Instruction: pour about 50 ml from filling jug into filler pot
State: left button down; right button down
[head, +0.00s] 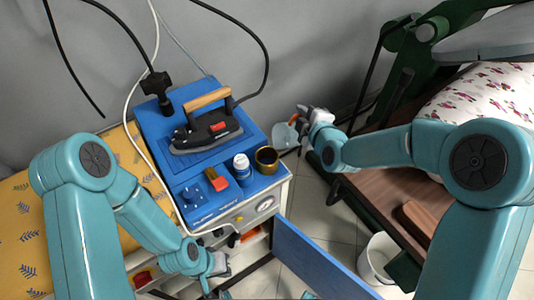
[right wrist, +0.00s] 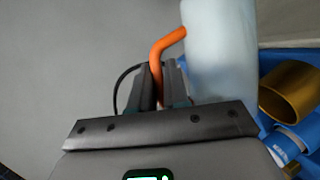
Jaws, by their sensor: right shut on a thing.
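The filling jug (head: 284,136) is a pale translucent vessel with an orange handle. My right gripper (head: 302,117) is shut on that handle and holds the jug in the air, just right of the blue-topped unit. In the right wrist view the jug (right wrist: 220,50) stands beside the gripper fingers (right wrist: 162,85); its contents cannot be made out. The filler pot (head: 266,158), a brass-coloured open cup, sits on the unit's right front part, near the jug. It also shows in the right wrist view (right wrist: 292,92). My left gripper (head: 217,266) is low before the unit; its jaws are unclear.
A steam iron (head: 207,128) rests on the blue top (head: 154,122). A blue-white bottle (head: 242,167) and an orange-handled brush (head: 216,180) are near the pot. A blue door (head: 312,262) stands open below. A white bin (head: 377,258) and a pressing machine are at right.

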aim_at(289, 125)
jog(key=shift+s+a+r+n+t+h+p, duration=0.35)
jog(key=shift+a+r+n+p, duration=0.25)
jog(key=shift+p, duration=0.3)
dwell(0.4)
jog(key=shift+s+a+r+n+t+h+b, duration=0.2)
jog(key=shift+s+a+r+n+b, duration=0.2)
jog(key=shift+a, duration=0.25)
jog(key=shift+s+a+r+n+t+h+b, duration=0.15)
jog(key=shift+s+a+r+n+b, duration=0.15)
jog(key=shift+s+a, duration=0.25)
dwell(2.2)
